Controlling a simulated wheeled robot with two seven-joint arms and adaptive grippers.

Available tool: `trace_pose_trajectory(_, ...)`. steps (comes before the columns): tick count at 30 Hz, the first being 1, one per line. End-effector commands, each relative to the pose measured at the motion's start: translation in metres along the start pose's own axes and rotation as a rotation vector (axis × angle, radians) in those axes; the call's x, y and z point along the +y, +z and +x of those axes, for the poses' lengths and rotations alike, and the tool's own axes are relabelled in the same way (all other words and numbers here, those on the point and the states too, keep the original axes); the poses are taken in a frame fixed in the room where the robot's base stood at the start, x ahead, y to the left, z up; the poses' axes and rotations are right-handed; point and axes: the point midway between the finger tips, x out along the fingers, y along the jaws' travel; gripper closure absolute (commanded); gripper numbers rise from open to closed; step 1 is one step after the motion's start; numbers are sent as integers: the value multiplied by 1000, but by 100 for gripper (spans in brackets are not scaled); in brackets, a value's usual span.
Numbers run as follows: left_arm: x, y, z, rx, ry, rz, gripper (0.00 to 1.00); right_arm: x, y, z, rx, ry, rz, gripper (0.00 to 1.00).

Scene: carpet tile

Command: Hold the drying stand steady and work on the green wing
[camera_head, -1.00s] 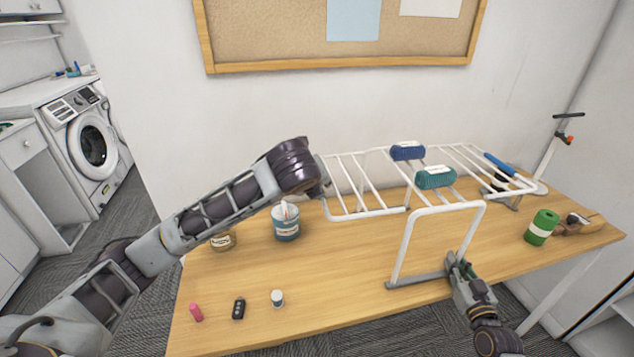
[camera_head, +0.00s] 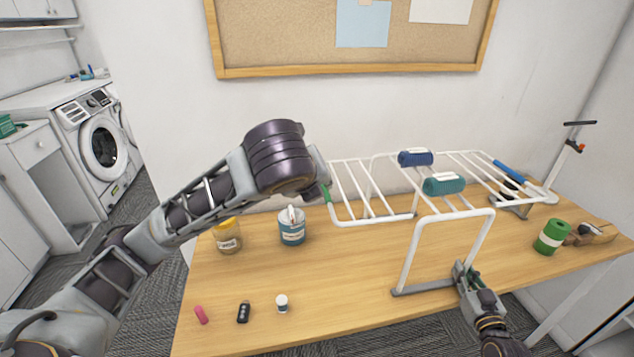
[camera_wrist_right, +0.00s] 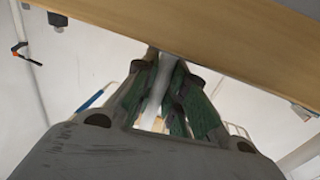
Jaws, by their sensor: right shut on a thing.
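The white drying stand (camera_head: 405,262) stands on the wooden table. Its left wing, the green wing (camera_head: 370,223), is spread out level, with a small green part (camera_head: 327,196) at its outer edge. My left gripper (camera_head: 321,192) is at that edge, mostly hidden behind my left wrist; its jaws and any contact cannot be made out. The right wing has a blue grip (camera_head: 508,172). My right gripper (camera_head: 463,275) is shut on the stand's white front leg near its grey foot. The right wrist view shows the white tube (camera_wrist_right: 157,88) between its fingers.
A blue towel roll (camera_head: 415,158) and a teal one (camera_head: 444,184) lie on the stand. A teal can (camera_head: 292,228) and a jar (camera_head: 228,238) stand left. Small items lie at the front left; a green roll (camera_head: 551,238) stands right. The front middle is clear.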

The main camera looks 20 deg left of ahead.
Motion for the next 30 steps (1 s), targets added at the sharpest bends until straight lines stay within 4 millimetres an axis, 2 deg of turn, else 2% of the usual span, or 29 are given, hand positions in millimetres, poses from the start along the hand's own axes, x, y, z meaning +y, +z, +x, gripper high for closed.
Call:
trace_pose_trajectory(11,0,0,-1,0,0,0,77,1,0,0,0,1,0,100)
trace_pose_trajectory(12,0,0,-1,0,0,0,77,1,0,0,0,1,0,86)
trace_pose_trajectory(18,0,0,-1,0,0,0,77,0,0,0,0,1,0,62)
trace_pose_trajectory(30,0,0,-1,0,0,0,77,0,0,-1,0,0,0,62)
